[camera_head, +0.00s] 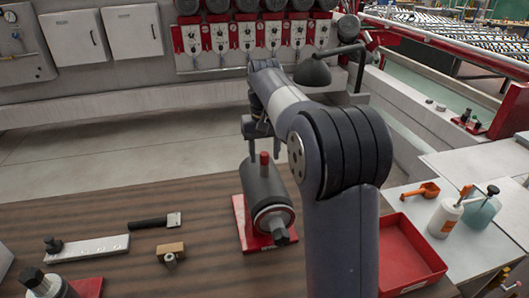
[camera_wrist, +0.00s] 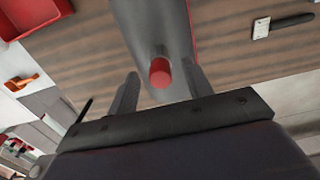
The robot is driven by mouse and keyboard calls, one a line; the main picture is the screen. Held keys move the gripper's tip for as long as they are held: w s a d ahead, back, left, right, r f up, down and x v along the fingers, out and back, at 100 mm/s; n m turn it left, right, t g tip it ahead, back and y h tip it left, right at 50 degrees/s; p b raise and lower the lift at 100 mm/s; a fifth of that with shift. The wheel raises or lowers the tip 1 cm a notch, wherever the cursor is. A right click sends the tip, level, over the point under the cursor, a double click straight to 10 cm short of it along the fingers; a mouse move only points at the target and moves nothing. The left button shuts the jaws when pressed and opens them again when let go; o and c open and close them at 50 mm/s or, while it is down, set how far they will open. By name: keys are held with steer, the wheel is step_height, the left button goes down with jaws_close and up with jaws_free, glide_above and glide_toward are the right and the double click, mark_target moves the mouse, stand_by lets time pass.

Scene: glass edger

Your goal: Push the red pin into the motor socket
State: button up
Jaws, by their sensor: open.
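The red pin (camera_head: 264,158) stands up from the top of the grey cylindrical motor (camera_head: 262,186), which lies on a red base (camera_head: 253,238) on the wooden table. My gripper (camera_head: 256,128) is behind and above the motor, partly hidden by my arm in the head view. In the wrist view my gripper (camera_wrist: 163,85) is open, with one finger on each side of the red pin (camera_wrist: 160,72) and apart from it. The motor (camera_wrist: 150,30) runs beyond the pin. The socket opening itself is hidden.
A brush (camera_head: 155,222), a small wooden block (camera_head: 170,250) and a metal plate (camera_head: 95,247) lie left of the motor. A red tray (camera_head: 408,255), an orange scoop (camera_head: 415,191) and bottles (camera_head: 445,217) are at the right. Table space left of the motor is partly clear.

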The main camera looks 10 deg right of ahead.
step_height(320, 180, up, 10)
steer(key=shift+r, duration=0.25)
stand_by(0.5)
step_height(320, 180, down, 11)
steer(key=shift+r, duration=0.55)
steer(key=shift+f, duration=0.15)
